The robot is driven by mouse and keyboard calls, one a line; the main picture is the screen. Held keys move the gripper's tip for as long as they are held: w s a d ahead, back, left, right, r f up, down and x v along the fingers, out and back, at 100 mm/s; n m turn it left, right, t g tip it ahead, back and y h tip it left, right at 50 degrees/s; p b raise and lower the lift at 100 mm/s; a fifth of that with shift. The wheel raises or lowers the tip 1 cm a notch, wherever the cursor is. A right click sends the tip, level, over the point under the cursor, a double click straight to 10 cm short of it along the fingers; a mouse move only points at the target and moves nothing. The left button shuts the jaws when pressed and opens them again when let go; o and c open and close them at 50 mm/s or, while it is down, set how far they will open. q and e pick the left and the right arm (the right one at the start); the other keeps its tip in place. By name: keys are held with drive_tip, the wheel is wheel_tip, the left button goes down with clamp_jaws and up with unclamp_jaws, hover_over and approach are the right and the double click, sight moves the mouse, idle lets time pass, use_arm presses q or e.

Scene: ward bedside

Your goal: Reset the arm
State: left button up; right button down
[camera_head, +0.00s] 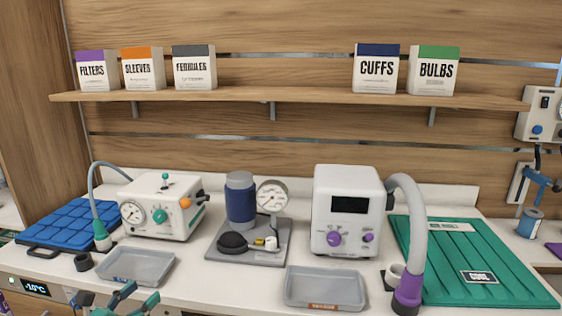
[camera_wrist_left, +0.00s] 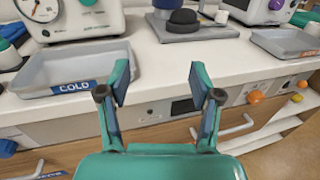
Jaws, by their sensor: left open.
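My left gripper (camera_head: 136,297) shows at the bottom left of the head view, in front of the counter's front edge. In the left wrist view, the left gripper (camera_wrist_left: 158,82) has its two teal and blue fingers spread apart with nothing between them. Its fingers point toward the counter front, to the right of the grey tray labelled COLD (camera_wrist_left: 70,72). My right gripper does not show in either view.
The white counter (camera_head: 225,285) holds a grey tray (camera_head: 137,266), a second tray (camera_head: 325,288), a gauge box (camera_head: 163,210), a white monitor (camera_head: 346,210), a blue mat (camera_head: 65,222) and a green mat (camera_head: 480,265). Drawer handles (camera_wrist_left: 237,127) stick out below.

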use_arm(q)
drive_tip(key=s+d+f+m+g+h, duration=0.35)
drive_tip(key=s+d+f+g, duration=0.35)
drive_tip(key=d, duration=0.4)
drive_tip(key=s+d+f+m+g+h, duration=0.2)
drive_tip(key=s+d+f+m+g, duration=0.25)
drive_tip(key=d+f, duration=0.6)
drive_tip(key=s+d+f+m+g+y, duration=0.1)
drive_tip(key=s+f+m+g, duration=0.25)
drive_tip(key=s, duration=0.25)
drive_tip(key=s+d+f+m+g+y+p, duration=0.1)
drive_tip(key=s+d+f+m+g+y, duration=0.1)
drive_tip(key=s+f+m, duration=0.35)
drive_tip(key=s+d+f+m+g+y, duration=0.1)
drive_tip(key=s+f+m+g, duration=0.15)
drive_tip(key=s, duration=0.45)
wheel_tip(320, 180, down, 3)
drive_tip(key=s+a+m+y, duration=0.2)
drive_tip(key=m+y, duration=0.1)
drive_tip(key=m, duration=0.3)
drive_tip(key=w+m+t, duration=0.2)
drive_tip(key=w+m, duration=0.1)
drive_tip(key=w+a+m+t, duration=0.1)
drive_tip(key=w, duration=0.1)
drive_tip(key=shift+w+f, duration=0.15)
drive_tip(key=shift+f, duration=0.15)
drive_tip(key=shift+a, duration=0.1)
